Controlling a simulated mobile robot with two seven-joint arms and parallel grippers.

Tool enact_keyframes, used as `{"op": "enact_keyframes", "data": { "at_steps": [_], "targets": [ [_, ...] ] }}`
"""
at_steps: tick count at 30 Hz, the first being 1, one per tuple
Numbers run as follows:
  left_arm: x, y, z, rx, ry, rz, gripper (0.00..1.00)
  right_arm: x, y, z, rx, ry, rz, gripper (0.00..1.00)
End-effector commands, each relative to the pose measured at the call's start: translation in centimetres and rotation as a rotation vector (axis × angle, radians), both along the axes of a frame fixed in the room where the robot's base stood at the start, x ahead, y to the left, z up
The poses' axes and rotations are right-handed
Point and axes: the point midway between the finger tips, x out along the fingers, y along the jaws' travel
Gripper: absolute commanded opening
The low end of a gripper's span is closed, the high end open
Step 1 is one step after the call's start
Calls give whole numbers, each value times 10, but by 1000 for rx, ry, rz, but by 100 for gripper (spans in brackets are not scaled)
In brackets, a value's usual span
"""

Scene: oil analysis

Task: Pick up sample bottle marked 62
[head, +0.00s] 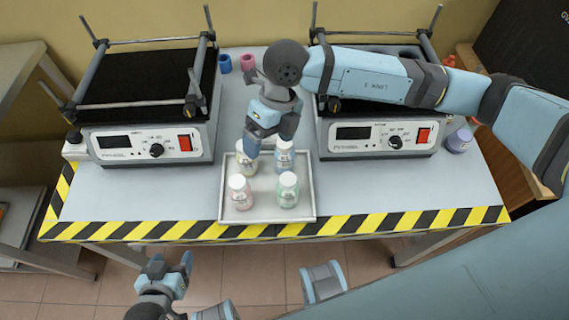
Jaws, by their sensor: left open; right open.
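Several small white-capped sample bottles stand upright in a tray (222,205) at the table's front middle. A pale yellow bottle (245,168) is at back left, a blue one (285,165) at back right, a pink one (241,200) at front left and a green one (288,196) at front right. The number marks are too small to read, so I cannot tell which is 62. My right gripper (268,143) is open above the tray's back row and partly covers the yellow bottle. My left gripper (171,264) is open and empty in front of the table, over the floor.
Two shaker machines with grey-white control panels, one at left (150,146) and one at right (378,139), flank the tray. Blue (225,64) and pink (248,62) small items stand between them at the back. A purple-lidded jar (459,141) stands at far right. The striped front edge (130,230) is clear beside the tray.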

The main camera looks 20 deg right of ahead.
Motion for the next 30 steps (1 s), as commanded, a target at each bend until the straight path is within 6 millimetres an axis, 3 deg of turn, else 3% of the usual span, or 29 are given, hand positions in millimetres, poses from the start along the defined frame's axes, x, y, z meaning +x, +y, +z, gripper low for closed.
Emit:
{"op": "enact_keyframes", "data": {
  "at_steps": [3,7,18,30],
  "targets": [
    [2,-2,-7,-10,-3,4,68,26,-34,-2,-183,-109,-36,88],
    [4,-4,-5,-14,-9,6,68,38,-50,-2,-270,-160,-60,88],
    [4,-1,-6,-5,-11,-1,68,39,-52,-66,-281,-162,-63,88],
    [2,2,-10,4,-4,-5,68,46,-49,-105,-278,-162,-61,88]
  ]
}}
